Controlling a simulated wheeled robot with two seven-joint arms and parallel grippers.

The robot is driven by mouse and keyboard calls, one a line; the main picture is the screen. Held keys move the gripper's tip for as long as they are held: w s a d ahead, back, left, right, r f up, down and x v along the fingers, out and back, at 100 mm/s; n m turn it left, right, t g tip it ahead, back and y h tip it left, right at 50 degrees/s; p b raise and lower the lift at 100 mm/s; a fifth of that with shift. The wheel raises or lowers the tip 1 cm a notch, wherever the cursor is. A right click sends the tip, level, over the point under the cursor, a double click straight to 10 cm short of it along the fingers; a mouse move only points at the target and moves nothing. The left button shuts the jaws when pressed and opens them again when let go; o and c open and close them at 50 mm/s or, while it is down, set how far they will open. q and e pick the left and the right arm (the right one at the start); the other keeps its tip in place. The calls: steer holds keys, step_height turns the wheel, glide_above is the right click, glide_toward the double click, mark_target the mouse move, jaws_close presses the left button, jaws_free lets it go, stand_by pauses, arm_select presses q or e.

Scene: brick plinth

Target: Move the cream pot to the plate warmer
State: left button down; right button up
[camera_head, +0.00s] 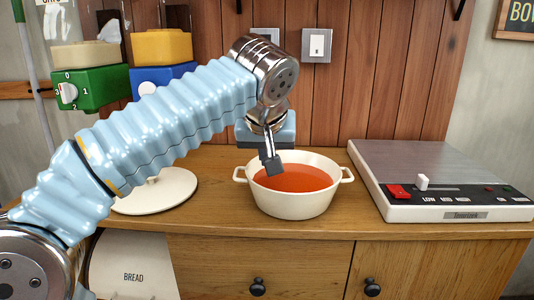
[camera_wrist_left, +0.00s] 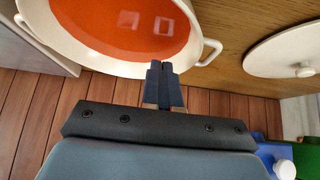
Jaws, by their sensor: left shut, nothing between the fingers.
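The cream pot (camera_head: 292,201) stands upright on the wooden counter, with an orange-red liquid inside and a loop handle on each side. It also shows in the left wrist view (camera_wrist_left: 92,64), at the top. The plate warmer (camera_head: 440,187) is the grey-topped flat unit at the right of the counter, with a red switch, a white slider and an empty top. My left gripper (camera_head: 271,164) is shut and empty, over the pot's back left rim; in the wrist view its fingertips (camera_wrist_left: 161,68) are near one handle. I cannot tell if they touch the pot. My right gripper is not in view.
A cream lid (camera_head: 153,192) with a knob lies on the counter left of the pot, partly behind my left arm. Green (camera_head: 92,88) and blue boxes hang at the back left. A narrow clear strip of counter separates pot and warmer.

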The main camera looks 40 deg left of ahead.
arm_select(q)
steer(key=w+a, duration=0.1)
steer(key=w, duration=0.1)
steer(key=w+a+p, duration=0.1)
steer(key=w+a, duration=0.1)
steer(key=w+a+p, duration=0.1)
steer(key=w, duration=0.2)
steer(key=shift+a, duration=0.15)
steer(key=shift+f, duration=0.45)
steer(key=shift+s+f+b, duration=0.1)
steer(key=shift+f+b, duration=0.25)
steer(key=shift+b, duration=0.1)
steer(key=shift+f, duration=0.1)
steer(key=shift+s+d+f, duration=0.1)
steer(key=shift+s+d, duration=0.05)
steer(key=shift+d, duration=0.05)
steer(key=s+d, duration=0.1)
steer(key=s+b, duration=0.1)
steer(key=s, duration=0.1)
steer(key=shift+d, duration=0.4)
steer(key=shift+r, duration=0.2)
